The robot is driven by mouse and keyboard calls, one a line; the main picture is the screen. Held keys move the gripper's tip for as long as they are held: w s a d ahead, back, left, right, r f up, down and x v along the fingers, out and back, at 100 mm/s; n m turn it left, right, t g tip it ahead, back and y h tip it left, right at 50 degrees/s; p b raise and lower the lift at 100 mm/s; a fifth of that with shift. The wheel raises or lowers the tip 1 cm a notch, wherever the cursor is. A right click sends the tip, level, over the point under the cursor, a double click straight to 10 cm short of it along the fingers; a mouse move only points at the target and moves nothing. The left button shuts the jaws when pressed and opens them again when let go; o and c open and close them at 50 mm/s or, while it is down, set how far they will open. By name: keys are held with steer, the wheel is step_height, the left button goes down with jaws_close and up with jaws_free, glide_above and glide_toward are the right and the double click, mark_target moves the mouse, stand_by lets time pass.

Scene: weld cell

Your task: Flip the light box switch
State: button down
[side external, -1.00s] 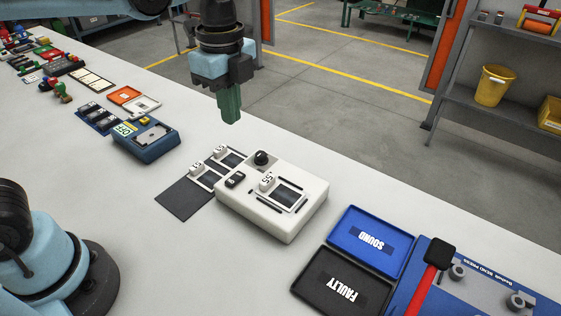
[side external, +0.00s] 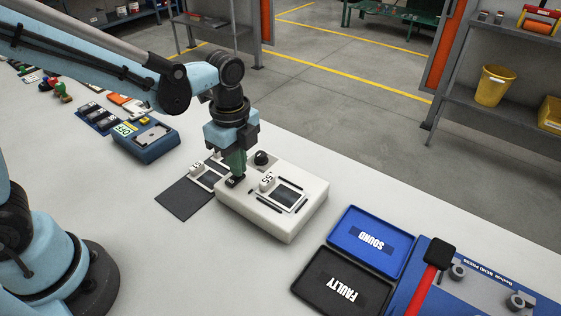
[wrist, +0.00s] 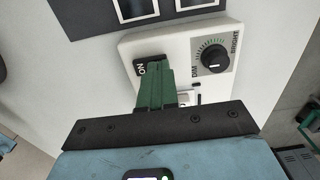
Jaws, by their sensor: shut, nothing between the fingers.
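The light box (side external: 262,214) is a white, low box on the bench; its body also shows in the wrist view (wrist: 276,45). Its black rocker switch (side external: 233,183) is on the top near the left edge. In the wrist view the switch (wrist: 140,69) shows the word ON, and the fingers cover part of it. My gripper (side external: 236,176) points down with its green fingers shut and empty, tips at the switch. In the wrist view the fingertips (wrist: 153,68) overlap the switch; I cannot tell whether they press it.
A dim-bright knob (side external: 261,158) stands beside my fingers. A numbered plate (side external: 286,193) lies on the box. A dark mat (side external: 185,198) lies left of it. Blue SOUND (side external: 371,265) and black FAULTY (side external: 320,300) trays are at the front right. A blue device (side external: 147,146) is behind left.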

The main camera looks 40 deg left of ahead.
mark_target(233, 179)
steer(key=shift+f, duration=0.15)
steer(key=shift+f, duration=0.2)
stand_by(0.3)
steer(key=shift+s, duration=0.1)
steer(key=shift+s+r, duration=0.25)
steer(key=shift+s, duration=0.4)
step_height(233, 179, up, 14)
stand_by(0.9)
